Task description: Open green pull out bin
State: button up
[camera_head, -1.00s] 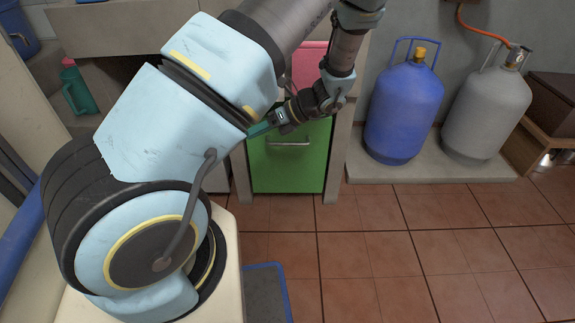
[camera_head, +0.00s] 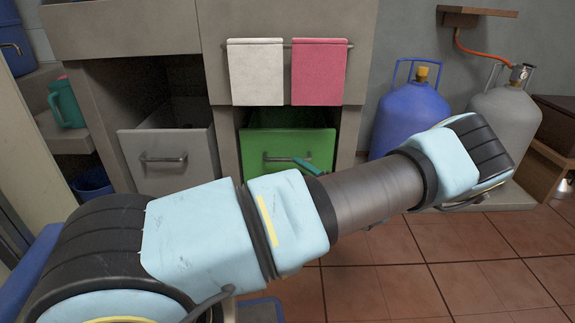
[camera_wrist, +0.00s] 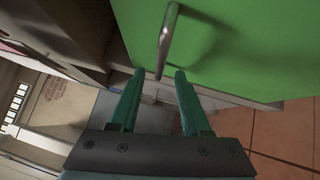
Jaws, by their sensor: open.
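The green bin (camera_head: 318,148) sits in the right opening of the counter; its front carries a horizontal metal handle (camera_head: 275,158). A dark green inside shows above its front edge; how far out it stands I cannot tell. My gripper (camera_wrist: 160,74) is open and empty, its two teal fingers pointing at the green front in the wrist view. The metal handle (camera_wrist: 168,40) shows just ahead, its near end between the fingertips in the picture; contact is not clear. In the head view only a teal fingertip (camera_head: 308,166) shows, right of the handle; my arm hides the rest.
A grey bin (camera_head: 168,150) with a handle is left of the green one. White (camera_head: 256,75) and pink (camera_head: 319,75) towels hang above. Blue (camera_head: 408,112) and grey (camera_head: 508,112) gas cylinders stand right. Tiled floor (camera_head: 480,265) in front is clear.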

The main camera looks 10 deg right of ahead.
aim_at(288, 160)
jog(key=b+x, duration=0.1)
jog(key=x, duration=0.4)
jog(key=shift+w+a, duration=0.25)
jog(key=shift+c, duration=0.3)
grip_shut()
dwell(0.9)
